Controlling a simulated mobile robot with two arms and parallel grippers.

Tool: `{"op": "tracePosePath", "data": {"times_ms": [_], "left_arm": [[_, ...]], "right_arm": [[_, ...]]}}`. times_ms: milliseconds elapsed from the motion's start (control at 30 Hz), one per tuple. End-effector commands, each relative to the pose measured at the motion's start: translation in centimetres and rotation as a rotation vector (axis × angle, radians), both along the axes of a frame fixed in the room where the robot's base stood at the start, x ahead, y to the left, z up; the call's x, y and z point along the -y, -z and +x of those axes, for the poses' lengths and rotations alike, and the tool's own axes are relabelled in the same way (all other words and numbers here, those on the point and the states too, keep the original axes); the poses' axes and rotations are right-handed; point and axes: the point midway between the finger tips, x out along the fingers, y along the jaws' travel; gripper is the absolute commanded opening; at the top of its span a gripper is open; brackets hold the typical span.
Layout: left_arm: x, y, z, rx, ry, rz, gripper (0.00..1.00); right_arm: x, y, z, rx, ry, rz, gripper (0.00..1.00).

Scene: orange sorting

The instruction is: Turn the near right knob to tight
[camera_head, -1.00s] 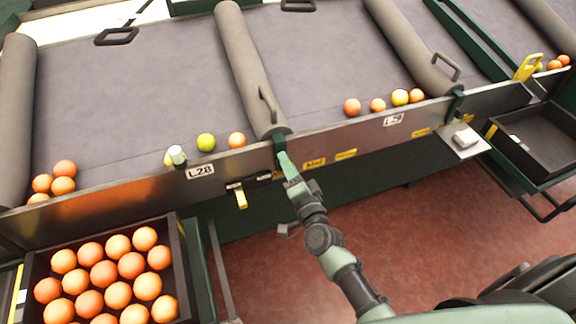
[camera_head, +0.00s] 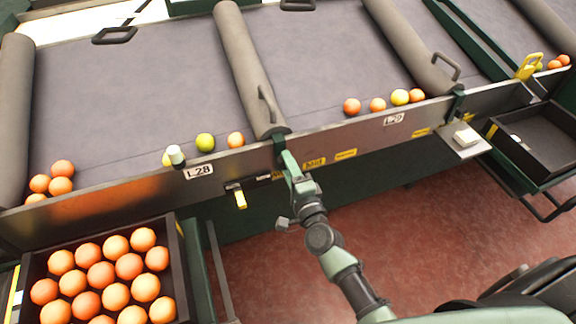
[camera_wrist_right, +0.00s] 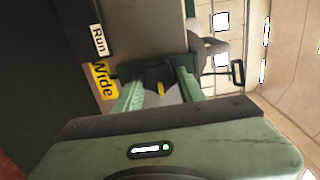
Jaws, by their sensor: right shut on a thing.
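My right gripper (camera_head: 285,154) reaches up to the metal front rail (camera_head: 225,165), at the near end of the grey roller between the two belts. In the right wrist view, its two green fingers (camera_wrist_right: 160,92) stand on either side of a dark knob (camera_wrist_right: 159,73) with a yellow mark, and they are shut on it. The gripper hides the knob in the head view. Yellow labels, one reading "Wide" (camera_wrist_right: 104,80), sit near the knob; the setting it points at cannot be read. My left gripper is in no view.
A crate of oranges (camera_head: 181,262) stands at the lower left. Several fruits lie on the belts along the rail, with a yellow-green one (camera_head: 205,142) near the L28 plate. A dark tray (camera_head: 545,140) is at the right.

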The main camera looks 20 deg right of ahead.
Motion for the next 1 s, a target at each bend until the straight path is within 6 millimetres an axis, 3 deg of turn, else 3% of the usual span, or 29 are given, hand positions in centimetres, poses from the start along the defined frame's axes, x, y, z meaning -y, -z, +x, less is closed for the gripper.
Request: {"op": "tracePosePath", "data": {"times_ms": [233, 267, 300, 333, 667, 1000], "left_arm": [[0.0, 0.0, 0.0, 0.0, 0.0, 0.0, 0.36], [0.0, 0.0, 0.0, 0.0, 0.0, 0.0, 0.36], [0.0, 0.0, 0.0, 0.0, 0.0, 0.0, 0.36], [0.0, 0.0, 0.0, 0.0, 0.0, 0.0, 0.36], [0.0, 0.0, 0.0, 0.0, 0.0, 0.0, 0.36], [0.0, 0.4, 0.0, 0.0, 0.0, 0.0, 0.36]], "right_arm": [[0.0, 0.1, -0.1, -0.003, 0.0, 0.003, 0.0], [0.0, 0.2, -0.1, -0.003, 0.0, 0.003, 0.47], [0.0, 0.1, -0.1, -0.003, 0.0, 0.003, 0.58], [0.0, 0.1, 0.0, -0.002, 0.0, 0.002, 0.61], [0.0, 0.1, -0.3, -0.002, 0.0, 0.001, 0.61], [0.2, 0.3, -5.4, -0.004, 0.0, 0.0, 0.61]]}}
